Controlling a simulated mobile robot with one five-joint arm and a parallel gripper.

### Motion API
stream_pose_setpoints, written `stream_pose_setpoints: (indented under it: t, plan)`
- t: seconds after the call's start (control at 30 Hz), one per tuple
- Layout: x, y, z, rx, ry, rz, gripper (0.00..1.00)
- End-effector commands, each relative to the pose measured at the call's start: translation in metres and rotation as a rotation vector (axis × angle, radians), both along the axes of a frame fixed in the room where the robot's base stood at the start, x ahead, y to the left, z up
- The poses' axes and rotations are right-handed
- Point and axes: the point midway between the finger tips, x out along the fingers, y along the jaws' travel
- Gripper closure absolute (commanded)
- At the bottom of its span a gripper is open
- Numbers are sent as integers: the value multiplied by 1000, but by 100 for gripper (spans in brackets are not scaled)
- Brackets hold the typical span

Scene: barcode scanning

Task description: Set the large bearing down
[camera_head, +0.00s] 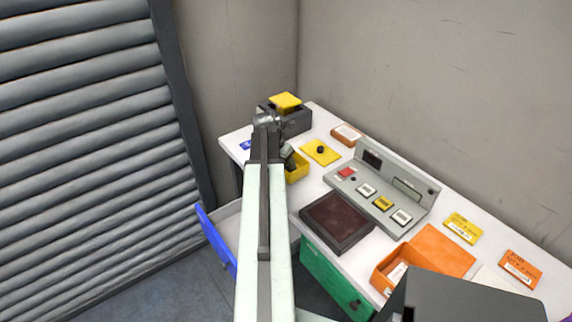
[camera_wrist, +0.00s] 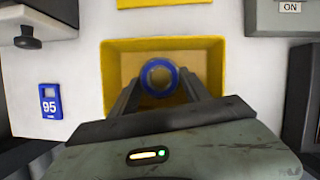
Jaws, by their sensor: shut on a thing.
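The large bearing (camera_wrist: 143,77), a ring with a blue rim, shows in the wrist view between my fingertips. My gripper (camera_wrist: 160,84) is shut on it. The bearing is over or inside an open yellow box (camera_wrist: 109,75); I cannot tell whether it touches the box floor. In the head view, my gripper (camera_head: 288,157) is at the left side of the yellow box (camera_head: 299,169) on the white table, and the arm hides much of this spot. The bearing cannot be made out there.
A dark box with a yellow top (camera_head: 286,101) stands behind. A yellow plate with a black knob (camera_head: 321,152), a grey console (camera_head: 385,190) and a dark scanner pad (camera_head: 338,221) lie to the right. A blue-fronted drawer (camera_head: 216,241) is pulled out. A blue 95 tag (camera_wrist: 50,102) lies left of the box.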

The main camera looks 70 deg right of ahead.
Motion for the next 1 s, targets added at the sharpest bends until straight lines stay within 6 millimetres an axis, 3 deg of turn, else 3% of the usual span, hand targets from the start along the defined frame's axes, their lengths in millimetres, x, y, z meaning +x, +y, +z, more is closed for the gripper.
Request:
stream_pose_setpoints:
  t: [0.07,0.1,0.17,0.47,0.63,0.77,1.0]
  plan:
    - [0,0,-4,0,0,0,98]
    - [0,0,-3,0,0,0,40]
    - [0,0,-3,0,0,0,23]
    - [-1,0,-2,0,0,-1,23]
    - [0,2,8,0,0,-1,23]
    - [2,8,29,0,0,0,23]
    - [9,28,84,0,0,-1,23]
